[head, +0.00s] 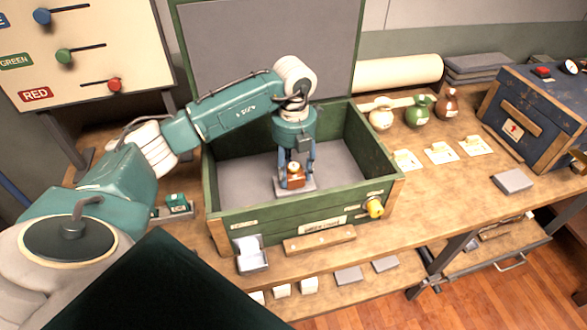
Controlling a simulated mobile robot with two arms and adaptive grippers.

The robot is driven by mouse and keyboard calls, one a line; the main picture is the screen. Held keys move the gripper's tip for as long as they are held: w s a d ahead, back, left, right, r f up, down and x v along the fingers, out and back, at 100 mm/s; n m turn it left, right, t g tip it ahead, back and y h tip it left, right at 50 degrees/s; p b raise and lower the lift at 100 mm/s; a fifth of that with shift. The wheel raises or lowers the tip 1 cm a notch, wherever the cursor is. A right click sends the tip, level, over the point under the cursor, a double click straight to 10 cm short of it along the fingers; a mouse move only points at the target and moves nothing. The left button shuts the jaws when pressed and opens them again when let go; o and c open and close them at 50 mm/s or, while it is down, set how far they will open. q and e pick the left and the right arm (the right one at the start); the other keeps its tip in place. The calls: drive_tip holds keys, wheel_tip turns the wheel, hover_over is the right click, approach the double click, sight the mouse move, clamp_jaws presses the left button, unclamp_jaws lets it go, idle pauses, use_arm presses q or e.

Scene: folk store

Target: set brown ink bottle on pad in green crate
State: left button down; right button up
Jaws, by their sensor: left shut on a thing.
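My left gripper (297,176) reaches down into the open green crate (290,220). It is shut on the brown ink bottle (295,182), which is upright with a pale cap between the fingers. The bottle is right over a small light grey pad (309,187) on the crate floor. I cannot tell whether its base touches the pad. The fingers hide part of the bottle, and the bottle hides part of the pad. My right gripper is not in view.
The crate's lid (270,50) stands open behind it. A yellow knob (375,208) sticks out from its front. A blue chest (530,110) is at far right. A slider panel (85,55) is at left.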

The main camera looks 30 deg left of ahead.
sight(294, 166)
use_arm(q)
drive_tip(key=shift+f, duration=0.1)
drive_tip(key=c, duration=0.9)
unclamp_jaws()
drive_tip(key=shift+c, duration=0.2)
drive_tip(key=shift+o, duration=0.3)
wheel_tip(294, 166, up, 11)
drive_tip(key=shift+r+b, duration=0.2)
drive_tip(key=shift+b, duration=0.65)
drive_tip(key=shift+r, duration=0.45)
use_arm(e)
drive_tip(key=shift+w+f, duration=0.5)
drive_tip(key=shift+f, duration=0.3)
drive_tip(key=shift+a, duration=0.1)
